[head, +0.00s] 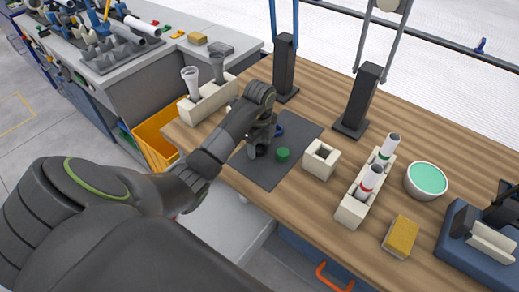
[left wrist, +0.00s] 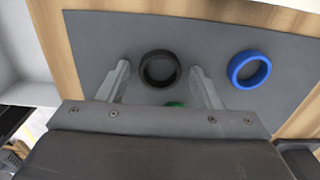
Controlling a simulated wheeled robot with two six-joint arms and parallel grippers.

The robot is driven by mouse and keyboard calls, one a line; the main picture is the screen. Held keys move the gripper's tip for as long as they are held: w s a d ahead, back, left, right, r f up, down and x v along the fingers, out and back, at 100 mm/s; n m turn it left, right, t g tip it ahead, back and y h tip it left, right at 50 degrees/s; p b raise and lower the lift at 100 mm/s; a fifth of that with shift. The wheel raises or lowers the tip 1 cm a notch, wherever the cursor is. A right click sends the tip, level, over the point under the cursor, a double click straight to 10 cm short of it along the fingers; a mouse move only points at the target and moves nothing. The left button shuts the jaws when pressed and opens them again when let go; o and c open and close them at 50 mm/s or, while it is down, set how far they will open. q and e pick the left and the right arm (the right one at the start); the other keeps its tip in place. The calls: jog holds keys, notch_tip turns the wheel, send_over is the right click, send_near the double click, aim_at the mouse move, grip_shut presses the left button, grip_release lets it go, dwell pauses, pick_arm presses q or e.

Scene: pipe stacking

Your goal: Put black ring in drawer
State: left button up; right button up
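The black ring (left wrist: 160,68) lies flat on a dark grey mat (left wrist: 90,30), between the fingertips of my left gripper (left wrist: 160,85) in the left wrist view. The gripper is open above it, with a gap on either side of the ring. In the head view my left gripper (head: 259,140) hangs over the mat (head: 268,178), and I cannot make out the ring there. A blue drawer front with an orange handle (head: 332,277) shows below the table's front edge; whether it is open is unclear. My right gripper is not in view.
A blue ring (left wrist: 249,69) and a green piece (head: 283,155) lie on the mat near the black ring. A white square block (head: 321,159), pipe holder (head: 351,211), bowl (head: 426,181) and sponge (head: 400,236) stand to the right. A yellow bin (head: 155,140) is at the left.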

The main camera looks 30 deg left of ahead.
pick_arm(q)
jog(key=c, duration=1)
jog(key=shift+o, duration=0.2)
